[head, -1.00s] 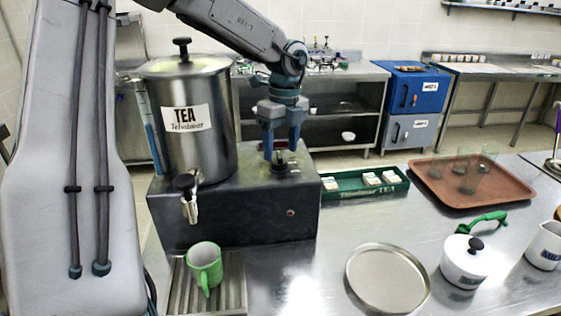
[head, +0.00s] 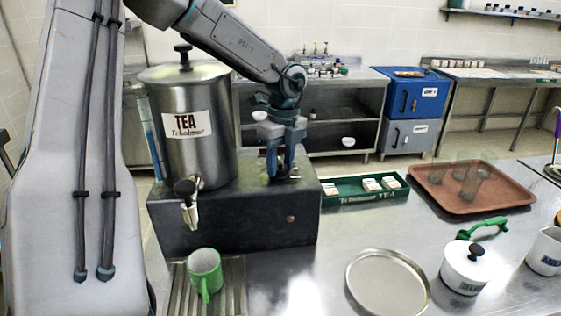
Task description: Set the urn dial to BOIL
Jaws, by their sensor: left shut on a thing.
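The urn (head: 190,150) is a steel cylinder with a TEA label and a black-knobbed lid, standing on a dark base box (head: 235,226). The urn dial (head: 287,178) is on top of the base, right of the cylinder; my gripper hides most of it, and its setting cannot be read. My left gripper (head: 281,172) reaches down from above and is shut on the dial. A tap with a black handle (head: 186,190) is on the urn's front. My right gripper is not in view.
A green mug (head: 205,272) stands on the ribbed drip tray below the tap. A green tea box (head: 364,189), a brown tray (head: 471,187) with glasses, a round steel plate (head: 388,283) and a white lidded pot (head: 465,268) stand to the right. Bare counter lies between.

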